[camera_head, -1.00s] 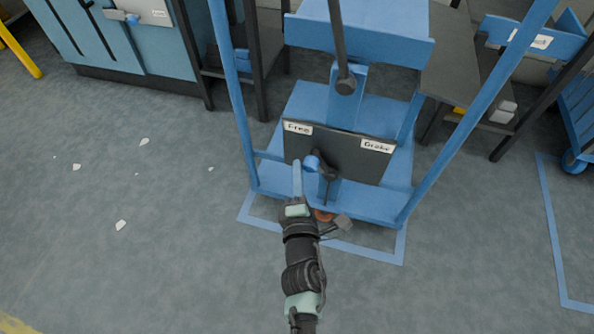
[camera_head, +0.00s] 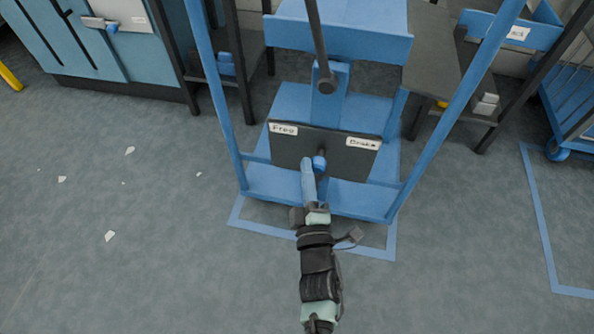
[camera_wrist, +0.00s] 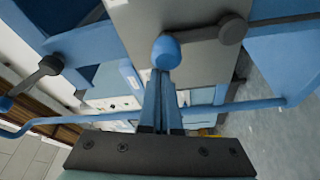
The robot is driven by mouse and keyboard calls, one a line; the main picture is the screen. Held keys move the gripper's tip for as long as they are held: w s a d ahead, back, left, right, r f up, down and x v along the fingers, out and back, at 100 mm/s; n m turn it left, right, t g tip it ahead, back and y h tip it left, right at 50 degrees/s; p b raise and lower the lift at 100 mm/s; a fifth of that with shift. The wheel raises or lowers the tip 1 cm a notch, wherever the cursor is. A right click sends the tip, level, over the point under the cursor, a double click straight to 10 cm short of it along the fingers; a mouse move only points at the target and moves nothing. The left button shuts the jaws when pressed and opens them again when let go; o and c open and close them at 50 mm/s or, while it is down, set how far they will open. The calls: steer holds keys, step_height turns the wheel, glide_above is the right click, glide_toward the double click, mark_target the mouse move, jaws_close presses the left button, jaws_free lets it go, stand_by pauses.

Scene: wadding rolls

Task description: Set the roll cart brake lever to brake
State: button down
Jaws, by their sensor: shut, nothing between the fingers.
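The roll cart (camera_head: 285,184) is a blue frame with a dark panel (camera_head: 290,152) low on its front. The panel has a "Free" label (camera_head: 284,129) at left and a "Brake" label (camera_head: 362,143) at right. The brake lever's blue knob (camera_head: 319,162) is between the labels, near the middle. My gripper (camera_head: 309,163) is shut and empty, its fingers just left of the knob in the head view. In the wrist view the fingertips (camera_wrist: 162,74) are right at the knob (camera_wrist: 166,52); whether they touch is unclear. The dark lever arm (camera_wrist: 203,36) runs right from the knob to a round hub.
A dark hanging bar (camera_head: 320,45) comes down above the panel. Blue cart uphights (camera_head: 222,100) flank it on both sides. A blue cabinet (camera_head: 90,50) stands at back left. The floor at left is open, with a few white scraps (camera_head: 110,236).

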steer(key=d+m, duration=0.1)
steer(key=d+m+b, duration=0.1)
steer(key=m, duration=0.1)
steer(key=shift+s+d+f+t+h, duration=0.1)
steer(key=shift+s+t+h, duration=0.2)
steer(key=shift+s+t, duration=0.1)
steer(key=shift+s+d+f+m+t+h+b, duration=0.1)
steer(key=shift+s+d+m+t+h+b, duration=0.2)
steer(key=shift+d+m, duration=0.55)
steer(key=shift+s+d+f+m+t+h+b, duration=0.1)
steer(key=shift+d+m+t+h+b, duration=0.25)
steer(key=shift+m, duration=0.9)
steer(key=shift+d, duration=0.1)
